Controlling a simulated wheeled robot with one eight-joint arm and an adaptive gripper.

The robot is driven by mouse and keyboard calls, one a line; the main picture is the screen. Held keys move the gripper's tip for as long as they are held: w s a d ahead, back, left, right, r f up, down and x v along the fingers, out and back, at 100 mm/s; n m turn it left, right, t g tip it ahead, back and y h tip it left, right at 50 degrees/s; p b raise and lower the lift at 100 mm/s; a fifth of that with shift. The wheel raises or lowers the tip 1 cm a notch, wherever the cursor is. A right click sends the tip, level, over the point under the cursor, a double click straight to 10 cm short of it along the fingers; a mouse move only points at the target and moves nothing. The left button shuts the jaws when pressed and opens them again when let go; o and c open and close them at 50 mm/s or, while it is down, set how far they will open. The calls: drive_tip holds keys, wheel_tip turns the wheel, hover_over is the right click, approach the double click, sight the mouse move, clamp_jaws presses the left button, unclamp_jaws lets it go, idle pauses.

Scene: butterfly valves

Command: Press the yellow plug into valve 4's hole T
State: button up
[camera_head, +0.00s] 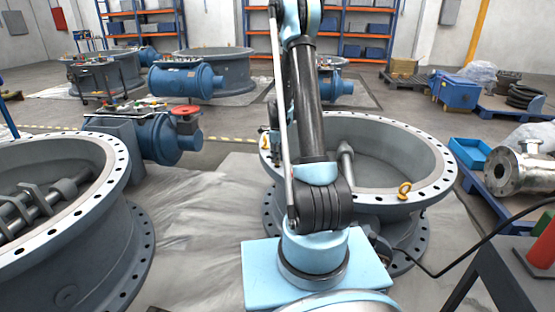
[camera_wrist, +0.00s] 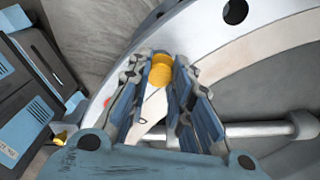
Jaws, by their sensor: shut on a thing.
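My gripper (camera_wrist: 160,66) is shut on the yellow plug (camera_wrist: 161,75), which shows as a rounded yellow end between its fingertips in the wrist view. The pale flange of a large grey butterfly valve (camera_wrist: 207,52) lies behind the fingers. Dark bolt holes, one at the upper right (camera_wrist: 235,12), run along this flange. I cannot tell whether the plug touches the flange or which hole is T. No valve number is readable.
A metal shaft (camera_wrist: 265,129) crosses inside the ring. Another large valve (camera_head: 70,225) stands at the left. A blue crate (camera_head: 469,152) and a steel flanged pipe (camera_head: 512,171) are at the right.

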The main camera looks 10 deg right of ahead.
drive_tip(key=shift+f, duration=1.2)
idle(1.3)
drive_tip(key=o, duration=1.3)
drive_tip(key=shift+r, duration=3.05)
